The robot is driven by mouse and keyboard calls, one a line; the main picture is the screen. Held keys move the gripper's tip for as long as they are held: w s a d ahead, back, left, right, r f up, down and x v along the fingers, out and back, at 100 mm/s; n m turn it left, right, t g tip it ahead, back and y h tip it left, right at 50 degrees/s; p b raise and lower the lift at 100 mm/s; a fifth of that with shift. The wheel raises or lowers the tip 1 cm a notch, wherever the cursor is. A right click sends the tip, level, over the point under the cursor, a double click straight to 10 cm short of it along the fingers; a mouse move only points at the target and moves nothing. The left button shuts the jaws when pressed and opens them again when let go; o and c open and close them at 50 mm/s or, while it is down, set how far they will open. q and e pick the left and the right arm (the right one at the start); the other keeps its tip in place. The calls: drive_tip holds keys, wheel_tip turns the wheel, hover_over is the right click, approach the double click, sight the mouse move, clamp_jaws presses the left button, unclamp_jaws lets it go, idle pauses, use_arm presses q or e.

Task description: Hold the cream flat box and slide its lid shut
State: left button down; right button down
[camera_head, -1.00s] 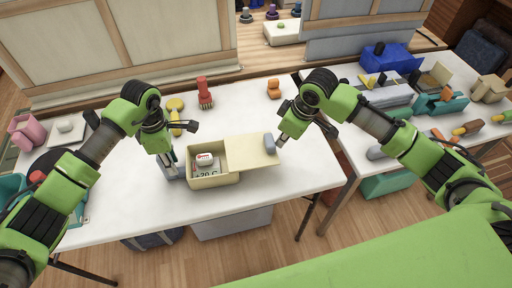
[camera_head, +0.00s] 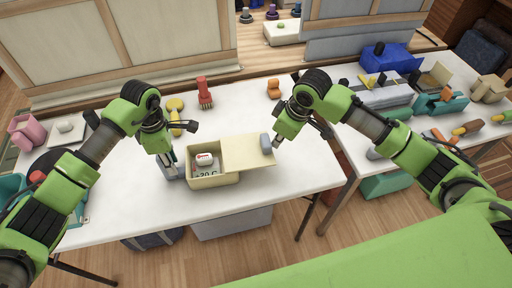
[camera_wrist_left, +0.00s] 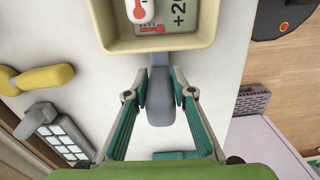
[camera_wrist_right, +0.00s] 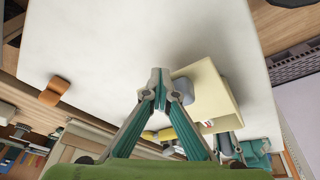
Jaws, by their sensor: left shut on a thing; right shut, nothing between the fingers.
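The cream flat box (camera_head: 214,180) stands on the white table with its left part open. Inside lie a white capsule-shaped item with a red mark (camera_head: 205,160) and a card reading "+20 C". Its cream lid (camera_head: 247,152) covers the right part and juts out past the right end. A grey knob (camera_head: 266,143) sits at the lid's right end. My left gripper (camera_wrist_left: 160,85) is shut on the box's grey handle (camera_wrist_left: 160,105) at the left end. My right gripper (camera_wrist_right: 160,85) is shut and empty, right beside the knob (camera_wrist_right: 184,90); contact is hard to tell.
Behind the box are a yellow-handled tool (camera_head: 175,108), a red brush (camera_head: 204,92) and an orange item (camera_head: 273,89). A second table (camera_head: 345,100) with several tools stands at the right. The white table is clear right of the lid.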

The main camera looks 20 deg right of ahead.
sight(240, 150)
use_arm(q)
drive_tip(key=shift+d, duration=0.1)
use_arm(e)
drive_tip(key=shift+w+a, duration=0.2)
drive_tip(key=shift+a, duration=2.5)
drive_tip(key=shift+w+a, duration=0.15)
drive_tip(key=shift+a, duration=2.5)
drive_tip(key=shift+d, duration=0.15)
drive_tip(key=shift+r, duration=1.75)
drive_tip(key=shift+d+r, duration=0.3)
drive_tip(key=shift+r, duration=0.6)
drive_tip(key=shift+d+r, duration=0.25)
drive_tip(key=shift+r, duration=0.6)
use_arm(q)
drive_tip(key=shift+f, duration=0.1)
drive_tip(key=c, duration=1.6)
unclamp_jaws()
drive_tip(key=shift+c, duration=0.2)
